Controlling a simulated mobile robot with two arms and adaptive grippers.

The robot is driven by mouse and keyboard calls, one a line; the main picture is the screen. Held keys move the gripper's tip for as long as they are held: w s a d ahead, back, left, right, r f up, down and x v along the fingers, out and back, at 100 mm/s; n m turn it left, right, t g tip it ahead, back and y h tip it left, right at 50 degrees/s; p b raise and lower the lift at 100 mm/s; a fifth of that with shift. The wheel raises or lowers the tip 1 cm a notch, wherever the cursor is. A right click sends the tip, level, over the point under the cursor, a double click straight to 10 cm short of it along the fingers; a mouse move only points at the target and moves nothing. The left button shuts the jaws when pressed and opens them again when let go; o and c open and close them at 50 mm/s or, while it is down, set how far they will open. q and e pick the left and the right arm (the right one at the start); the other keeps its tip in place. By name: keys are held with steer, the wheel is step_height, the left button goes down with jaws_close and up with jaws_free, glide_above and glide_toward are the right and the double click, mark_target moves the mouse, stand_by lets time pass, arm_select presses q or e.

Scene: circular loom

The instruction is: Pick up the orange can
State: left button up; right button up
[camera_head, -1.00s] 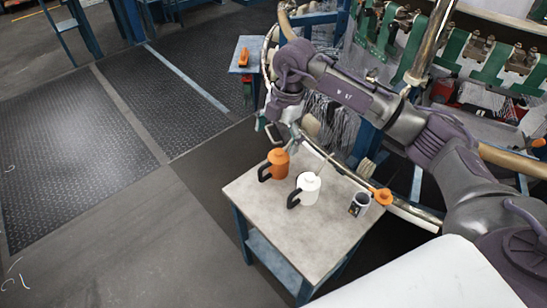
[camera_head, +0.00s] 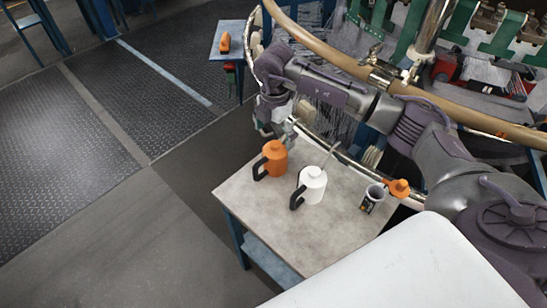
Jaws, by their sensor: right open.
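The orange can (camera_head: 275,158) stands upright on the small grey-topped table (camera_head: 265,212), near its far left edge. It has a dark handle on its left side. My right gripper (camera_head: 277,134) is just behind and above the orange can, pointing down, with the can partly in front of its fingers. It is open, and I cannot tell whether it touches the can. My left gripper is not in view.
A white can (camera_head: 313,186) with a dark handle and thin spout stands right of the orange can. A dark-labelled cup (camera_head: 374,197) and an orange-topped item (camera_head: 399,188) are further right. The loom (camera_head: 440,95) rises close behind the table.

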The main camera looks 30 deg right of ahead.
mark_target(274, 155)
step_height(274, 155, down, 9)
steer(key=shift+w+r+p, duration=0.1)
steer(key=shift+p, duration=0.3)
steer(key=shift+r, duration=0.1)
steer(key=c, duration=1.4)
